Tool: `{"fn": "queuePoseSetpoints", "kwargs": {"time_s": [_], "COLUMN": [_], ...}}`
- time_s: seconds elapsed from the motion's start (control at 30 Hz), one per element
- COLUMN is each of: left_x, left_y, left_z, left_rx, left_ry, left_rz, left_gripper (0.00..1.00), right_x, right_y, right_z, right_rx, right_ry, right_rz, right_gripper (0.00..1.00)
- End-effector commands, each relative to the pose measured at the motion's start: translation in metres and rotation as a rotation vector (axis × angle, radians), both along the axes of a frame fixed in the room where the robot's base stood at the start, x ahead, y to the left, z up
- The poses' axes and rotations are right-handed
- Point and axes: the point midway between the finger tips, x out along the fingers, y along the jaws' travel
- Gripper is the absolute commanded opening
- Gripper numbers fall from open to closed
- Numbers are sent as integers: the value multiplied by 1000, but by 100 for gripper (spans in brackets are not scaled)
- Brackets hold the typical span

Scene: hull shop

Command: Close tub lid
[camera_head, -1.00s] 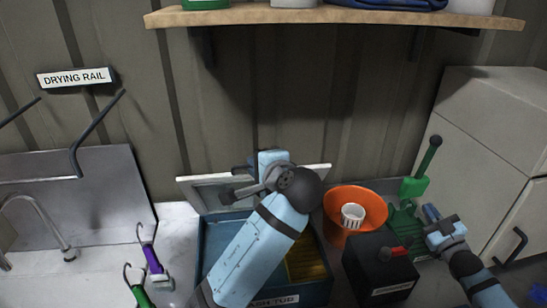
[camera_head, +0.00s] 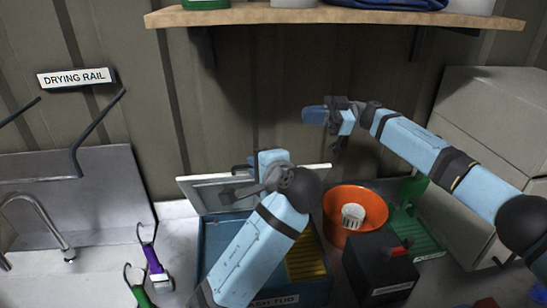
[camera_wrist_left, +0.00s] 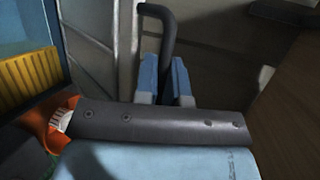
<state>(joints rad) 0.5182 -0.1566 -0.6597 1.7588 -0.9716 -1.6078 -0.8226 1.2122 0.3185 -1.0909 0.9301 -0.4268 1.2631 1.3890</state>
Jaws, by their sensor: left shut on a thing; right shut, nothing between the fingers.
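The blue wash tub (camera_head: 213,245) stands on the counter, with a yellow ribbed piece (camera_head: 306,262) inside. Its pale, white-edged lid (camera_head: 203,190) stands raised at the back of the tub; the tub is open. My left arm hides much of the lid and tub. My left gripper (camera_head: 262,164) is at the lid's upper edge. In the left wrist view, its blue fingers (camera_wrist_left: 165,82) are shut on a dark bar-like handle (camera_wrist_left: 168,25) beside the pale lid panel (camera_wrist_left: 100,45). My right gripper (camera_head: 316,115) is shut and empty, above and right of the lid, before the wall.
An orange bowl (camera_head: 338,236) with a white slotted cup (camera_head: 353,215), a black box (camera_head: 372,272) with a red top part and a green rack (camera_head: 416,238) stand right of the tub. A wooden shelf (camera_head: 340,14) hangs above. A sink tap is at left.

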Motion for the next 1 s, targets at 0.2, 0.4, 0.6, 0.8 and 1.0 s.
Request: {"fn": "queuePoseSetpoints", "kwargs": {"time_s": [0.2,0.4,0.6,0.8,1.0], "left_x": [0,0,0,0,0], "left_y": [0,0,0,0,0], "left_z": [-1,-2,-1,-1,-1], "left_rx": [1,1,2,2,2], "left_ry": [3,3,2,2,2], "left_rz": [-2,-2,-2,-1,-1], "left_gripper": [0,0,0,0,0], "right_x": [-31,-33,-32,-43,-58], "right_y": [70,71,66,71,80], "right_z": [-5,2,7,-17,-49], "right_rx": [-683,-1182,-1372,-1381,-1379], "right_ry": [55,110,136,139,139], "right_rz": [268,241,185,186,184], "right_gripper": [0,0,0,0,0]}}
